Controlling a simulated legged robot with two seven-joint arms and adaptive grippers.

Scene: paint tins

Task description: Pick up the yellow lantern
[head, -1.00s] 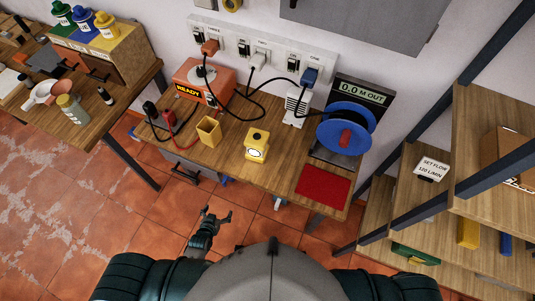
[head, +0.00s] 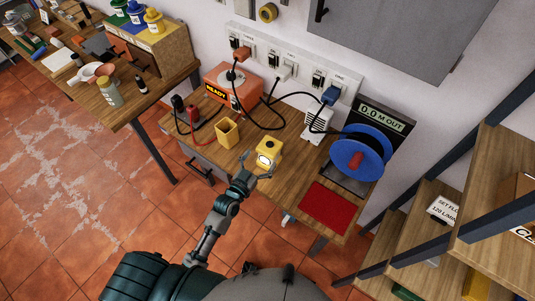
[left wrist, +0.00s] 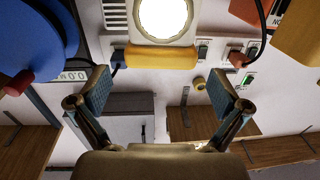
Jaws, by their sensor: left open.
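The yellow lantern (head: 268,153) stands upright on the wooden bench, its round pale lens facing me. My left gripper (head: 258,166) is open at the lantern's near side, with its fingers spread toward it. In the left wrist view, which looks upside down, the lantern's yellow body (left wrist: 163,57) and bright lens are at the top. The gripper's two fingers (left wrist: 160,92) are wide apart there with nothing between them, and the lantern appears beyond the tips. I cannot tell whether a finger touches it. My right gripper is not in view.
A yellow open container (head: 228,133) stands left of the lantern. An orange box (head: 226,83) with cables is behind. A blue cable reel (head: 357,160) and red mat (head: 327,207) lie to the right. Shelving (head: 445,215) is at far right.

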